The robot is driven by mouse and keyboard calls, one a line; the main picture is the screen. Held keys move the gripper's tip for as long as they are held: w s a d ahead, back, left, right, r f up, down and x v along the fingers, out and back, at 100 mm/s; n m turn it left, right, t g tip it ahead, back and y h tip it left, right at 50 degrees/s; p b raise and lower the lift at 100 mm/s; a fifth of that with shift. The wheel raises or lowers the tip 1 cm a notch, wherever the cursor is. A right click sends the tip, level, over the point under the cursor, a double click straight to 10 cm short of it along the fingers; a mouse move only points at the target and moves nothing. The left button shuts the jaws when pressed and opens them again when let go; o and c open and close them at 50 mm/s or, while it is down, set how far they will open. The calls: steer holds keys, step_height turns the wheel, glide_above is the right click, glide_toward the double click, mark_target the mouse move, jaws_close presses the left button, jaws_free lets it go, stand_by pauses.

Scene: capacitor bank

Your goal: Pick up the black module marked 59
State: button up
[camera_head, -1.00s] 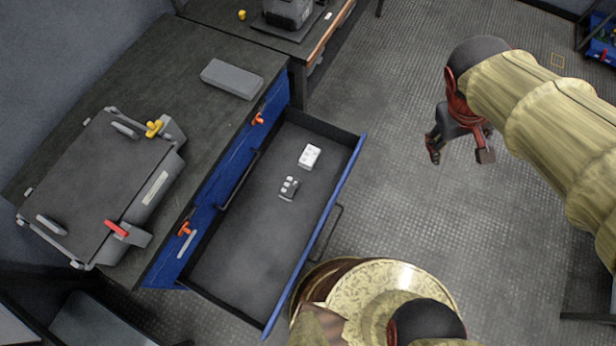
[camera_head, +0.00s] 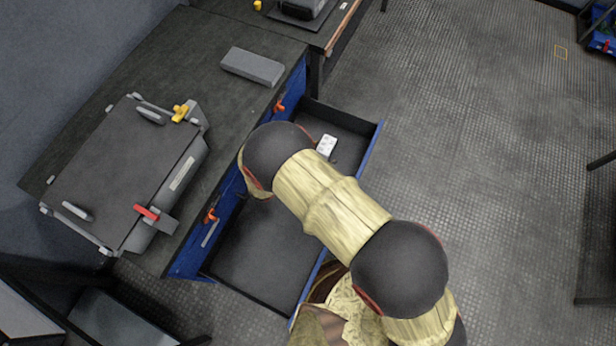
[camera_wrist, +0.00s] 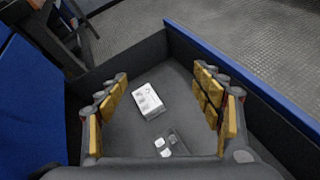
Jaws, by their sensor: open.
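The black module (camera_wrist: 172,146) lies on the floor of the open drawer, with light round parts on its top; its number is too small to read. In the wrist view it is low and between the fingers, nearer the right ones. My gripper (camera_wrist: 158,105) is open and empty, pointing down over the drawer (camera_head: 262,262), with yellow-padded fingers spread on both sides. A white module (camera_wrist: 148,101) lies beside the black one, further up in the wrist view; part of it shows in the head view (camera_head: 326,146).
The blue drawer front (camera_wrist: 235,65) and dark side walls enclose the space around my gripper. The workbench beside it carries a large grey case (camera_head: 125,170) and a grey block (camera_head: 252,66). The drawer floor near the modules is otherwise clear.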

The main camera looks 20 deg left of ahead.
steer(key=s+a+f+n+y, duration=0.1)
steer(key=s+f+n, duration=0.1)
steer(key=f, duration=0.3)
steer(key=s+a+f+n+t+y, duration=0.1)
steer(key=s+f+n+y, duration=0.1)
steer(key=s+f, duration=0.2)
steer(key=s+a+f+n+y, duration=0.1)
steer(key=s+a+f+n, duration=0.1)
steer(key=f, duration=0.3)
steer(key=shift+s+a+f+n+t+y, duration=0.1)
steer(key=shift+s+f+n+t+y, duration=0.25)
steer(key=shift+n, duration=0.25)
steer(key=shift+f+b, duration=0.3)
steer(key=b+x, duration=0.1)
steer(key=x, duration=0.2)
steer(key=b+x, duration=0.2)
steer(key=x, duration=0.1)
steer(key=shift+w+a+f, duration=0.1)
steer(key=shift+w+f, duration=0.1)
steer(key=shift+f, duration=0.1)
steer(key=shift+w+b, duration=0.3)
steer(key=shift+w, duration=0.1)
steer(key=c, duration=0.3)
steer(key=c, duration=1.2)
steer(key=shift+c, duration=0.2)
